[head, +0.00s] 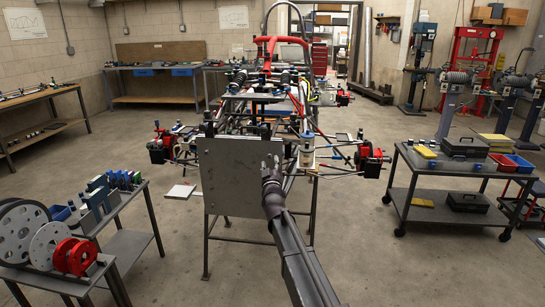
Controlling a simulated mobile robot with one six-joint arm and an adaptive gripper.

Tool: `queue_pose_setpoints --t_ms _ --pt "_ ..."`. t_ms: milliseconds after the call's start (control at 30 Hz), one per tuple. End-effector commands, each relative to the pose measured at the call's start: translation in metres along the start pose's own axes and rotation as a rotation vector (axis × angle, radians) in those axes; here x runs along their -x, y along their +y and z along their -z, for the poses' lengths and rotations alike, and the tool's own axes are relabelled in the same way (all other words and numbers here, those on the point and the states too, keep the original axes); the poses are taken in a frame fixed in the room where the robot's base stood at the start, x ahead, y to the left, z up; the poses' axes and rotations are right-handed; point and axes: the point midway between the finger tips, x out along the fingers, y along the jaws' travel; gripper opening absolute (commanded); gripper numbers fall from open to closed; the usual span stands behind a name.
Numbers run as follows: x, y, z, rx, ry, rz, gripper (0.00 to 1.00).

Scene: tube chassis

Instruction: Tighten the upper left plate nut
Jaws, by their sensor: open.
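A flat grey metal plate (232,180) stands upright at the near end of the tube chassis (290,205). My gripper and arm cover the plate's right edge. Nothing is visible between the fingers.
A grey cart (432,203) with boxes and trays stands at right. Black and red hub assemblies (369,160) jut out from both sides of the chassis. The floor between chassis and cart is clear.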

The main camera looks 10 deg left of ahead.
Motion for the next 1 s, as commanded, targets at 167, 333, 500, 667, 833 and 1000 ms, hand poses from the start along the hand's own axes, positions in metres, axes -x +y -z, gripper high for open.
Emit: queue_pose_setpoints --t_ms 167,333,500,667,833,1000 --pt "-0.018 0.0 0.001 0.001 0.0 0.0 0.6" --pt "-0.023 0.0 0.0 0.0 0.0 0.0 0.6" --pt "-0.023 0.0 0.0 0.0 0.0 0.0 0.6" --pt "-0.023 0.0 0.0 0.0 0.0 0.0 0.48" --pt "-0.023 0.0 0.0 0.0 0.0 0.0 0.0" --pt "-0.021 0.009 -0.004 0.0 0.0 -0.003 0.0"
